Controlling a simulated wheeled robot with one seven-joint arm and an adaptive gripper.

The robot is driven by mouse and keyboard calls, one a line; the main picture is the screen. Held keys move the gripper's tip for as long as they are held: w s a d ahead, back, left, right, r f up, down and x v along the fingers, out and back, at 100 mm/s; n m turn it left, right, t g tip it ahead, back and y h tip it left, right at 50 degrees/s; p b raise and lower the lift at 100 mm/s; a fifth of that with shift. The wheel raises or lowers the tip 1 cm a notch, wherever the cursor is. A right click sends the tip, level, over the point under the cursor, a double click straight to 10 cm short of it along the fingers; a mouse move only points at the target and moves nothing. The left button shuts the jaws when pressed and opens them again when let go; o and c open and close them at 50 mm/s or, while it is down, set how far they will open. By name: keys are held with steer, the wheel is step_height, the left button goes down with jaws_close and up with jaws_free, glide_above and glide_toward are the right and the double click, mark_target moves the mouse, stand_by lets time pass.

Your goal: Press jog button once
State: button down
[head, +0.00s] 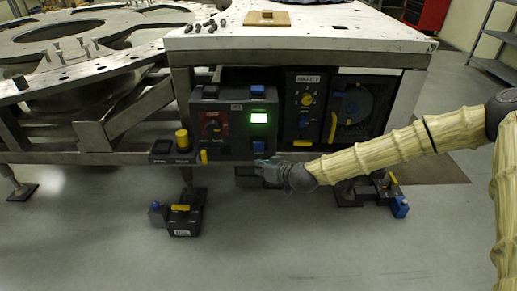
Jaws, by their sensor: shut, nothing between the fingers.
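A dark control panel (234,124) is fixed under the white tabletop. It has a lit green screen (258,118), a red-backed dial (212,125), a blue button (258,147) low on its face and another blue piece (257,89) at its top. The labels are too small to read, so I cannot tell which is the jog button. My gripper (261,163) is shut and empty, just below the lower blue button at the panel's bottom edge. I cannot tell whether it touches the panel.
A yellow-knobbed box (182,142) sits left of the panel. A unit with a yellow dial (306,99) and one with a yellow handle (333,127) stand right. Small dark parts (207,25) lie on the white tabletop (330,35). A clamp-like device (183,218) is on the floor.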

steer(key=shift+w+b, duration=0.35)
steer(key=shift+w, duration=2.6)
steer(key=shift+w, duration=0.15)
steer(key=shift+w, duration=0.25)
steer(key=shift+w, duration=0.65)
steer(key=shift+s, duration=0.15)
stand_by(0.5)
steer(key=shift+s, duration=0.95)
steer(key=shift+s+p, duration=0.65)
steer(key=shift+s, duration=1.85)
